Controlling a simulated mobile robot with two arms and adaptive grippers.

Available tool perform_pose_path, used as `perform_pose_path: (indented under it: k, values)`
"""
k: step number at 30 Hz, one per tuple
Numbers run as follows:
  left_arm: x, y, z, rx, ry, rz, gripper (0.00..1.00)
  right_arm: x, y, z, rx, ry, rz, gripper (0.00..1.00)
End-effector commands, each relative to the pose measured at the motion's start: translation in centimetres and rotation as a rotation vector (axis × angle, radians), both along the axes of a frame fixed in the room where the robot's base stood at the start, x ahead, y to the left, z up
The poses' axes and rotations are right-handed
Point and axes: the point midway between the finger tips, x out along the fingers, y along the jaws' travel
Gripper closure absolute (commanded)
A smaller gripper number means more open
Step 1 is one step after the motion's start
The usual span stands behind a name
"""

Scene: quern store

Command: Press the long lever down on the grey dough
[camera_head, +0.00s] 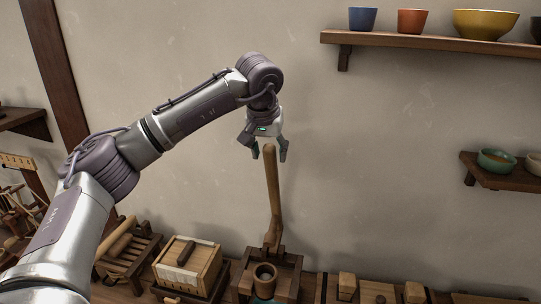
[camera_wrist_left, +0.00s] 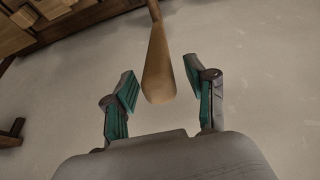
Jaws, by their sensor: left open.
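The long wooden lever (camera_head: 273,190) stands nearly upright from a wooden press (camera_head: 286,275) on the bench. My left gripper (camera_head: 269,155) is open at the lever's top end. In the left wrist view the lever's rounded end (camera_wrist_left: 159,75) lies between the two open fingers (camera_wrist_left: 158,92), with gaps on both sides. A round brown cup-like part (camera_head: 264,280) sits at the front of the press, below the lever. I cannot make out the grey dough. My right gripper is not in view.
A wooden box with a pale front (camera_head: 187,265) and a slatted wooden rack (camera_head: 128,250) stand left of the press. Small wooden blocks (camera_head: 347,286) stand to its right. Shelves with bowls (camera_head: 480,24) hang on the right wall. The wall around the lever is bare.

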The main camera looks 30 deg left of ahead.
Motion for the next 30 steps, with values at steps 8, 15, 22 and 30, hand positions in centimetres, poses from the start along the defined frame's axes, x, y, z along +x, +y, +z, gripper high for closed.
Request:
perform_pose_path:
  k: [8,15,22,30]
  values:
    - [1.2,0.3,-2.9,0.000,0.000,0.000,0.44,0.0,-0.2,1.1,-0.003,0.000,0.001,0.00]
    - [1.3,0.3,-3.3,-0.001,0.000,0.000,0.44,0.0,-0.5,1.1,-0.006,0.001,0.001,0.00]
    - [1.3,0.3,-3.3,-0.001,0.000,0.000,0.65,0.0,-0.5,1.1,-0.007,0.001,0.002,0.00]
    - [1.3,0.3,-3.3,-0.001,0.000,0.000,1.00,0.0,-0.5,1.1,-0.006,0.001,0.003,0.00]
